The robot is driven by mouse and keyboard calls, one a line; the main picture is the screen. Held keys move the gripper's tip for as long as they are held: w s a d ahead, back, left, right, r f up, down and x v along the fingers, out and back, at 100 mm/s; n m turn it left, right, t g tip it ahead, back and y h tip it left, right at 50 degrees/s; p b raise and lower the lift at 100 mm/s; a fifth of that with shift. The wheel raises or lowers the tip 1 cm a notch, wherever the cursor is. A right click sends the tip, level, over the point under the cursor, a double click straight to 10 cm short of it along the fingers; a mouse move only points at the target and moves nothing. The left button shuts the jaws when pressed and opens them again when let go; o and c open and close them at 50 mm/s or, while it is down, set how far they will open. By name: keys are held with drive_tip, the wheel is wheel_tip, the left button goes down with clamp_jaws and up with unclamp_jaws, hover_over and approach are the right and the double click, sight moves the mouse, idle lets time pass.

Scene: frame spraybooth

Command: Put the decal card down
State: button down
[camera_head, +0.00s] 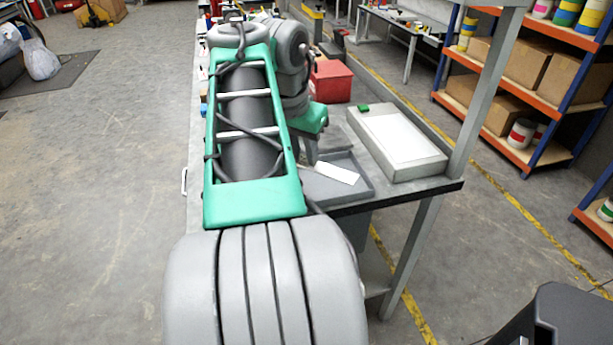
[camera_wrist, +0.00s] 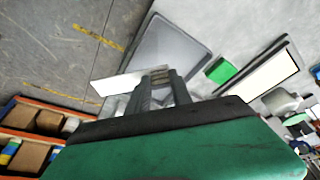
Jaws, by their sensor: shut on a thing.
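The decal card (camera_head: 337,173) is a thin white rectangle. In the head view it shows over the shallow grey tray (camera_head: 362,191) at the bench's near end. My gripper (camera_head: 312,158) is beside the card's left end, partly hidden by my arm. In the wrist view my gripper (camera_wrist: 157,75) is shut on one end of the decal card (camera_wrist: 115,83), which sticks out to the left, across the corner of the grey tray (camera_wrist: 172,48). I cannot tell whether the card touches the tray.
A pale flat box with a white panel (camera_head: 400,145) lies right of the tray, with a small green block (camera_head: 363,107) by its far corner. A red box (camera_head: 331,82) stands farther back. A grey frame post (camera_head: 483,95) rises at the bench's right edge.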

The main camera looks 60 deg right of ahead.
drive_tip(key=w+d+f, duration=0.1)
drive_tip(key=d+f, duration=0.1)
drive_tip(key=w+d+f+b, duration=0.1)
drive_tip(key=d+f, duration=0.1)
drive_tip(key=w+d+f+b, duration=0.1)
drive_tip(key=w+d+f, duration=0.1)
drive_tip(key=shift+f, duration=0.25)
drive_tip(key=shift+a+b+x, duration=0.15)
drive_tip(key=shift+b+x, duration=0.1)
drive_tip(key=shift+x, duration=0.6)
drive_tip(key=shift+a+b+x, duration=0.15)
drive_tip(key=shift+b+x, duration=0.1)
drive_tip(key=shift+x, duration=0.65)
drive_tip(key=shift+w+f, duration=0.1)
drive_tip(key=shift+f, duration=0.1)
drive_tip(key=c, duration=1.1)
unclamp_jaws()
drive_tip(key=shift+c, duration=0.2)
drive_tip(key=p+v, duration=0.4)
drive_tip(key=v, duration=0.8)
drive_tip(key=shift+p, duration=0.4)
drive_tip(key=shift+w+a+r, duration=0.1)
drive_tip(key=shift+r, duration=0.05)
